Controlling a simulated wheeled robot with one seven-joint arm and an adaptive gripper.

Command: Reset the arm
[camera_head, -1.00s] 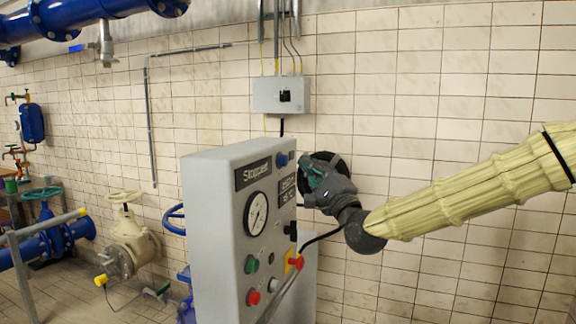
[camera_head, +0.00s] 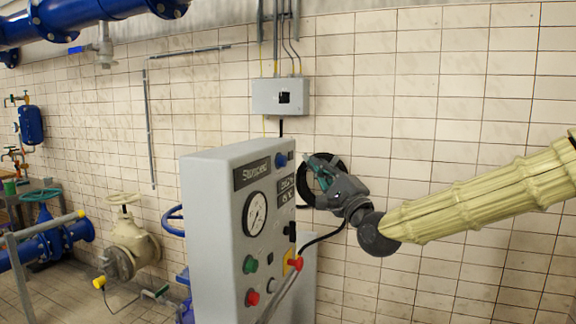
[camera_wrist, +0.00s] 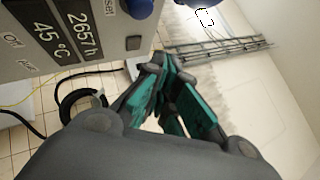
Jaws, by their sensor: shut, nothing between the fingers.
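My gripper (camera_head: 318,170) is dark grey with green finger pads. In the head view it is in front of the tiled wall, just right of the grey control panel (camera_head: 218,245). In the wrist view my gripper (camera_wrist: 165,65) has its fingertips together with nothing between them. The control panel (camera_wrist: 50,30) fills the upper left there, with displays reading 2657 h and 45 °C. In the head view the gripper looks clear of the panel; the exact gap cannot be told.
The panel carries a gauge (camera_head: 256,214), a green button (camera_head: 250,264) and a red emergency button (camera_head: 294,264). A black ring (camera_wrist: 80,103) is on the wall behind my gripper. A grey wall box (camera_head: 280,96) is above. Bare wall (camera_head: 430,110) lies to the right.

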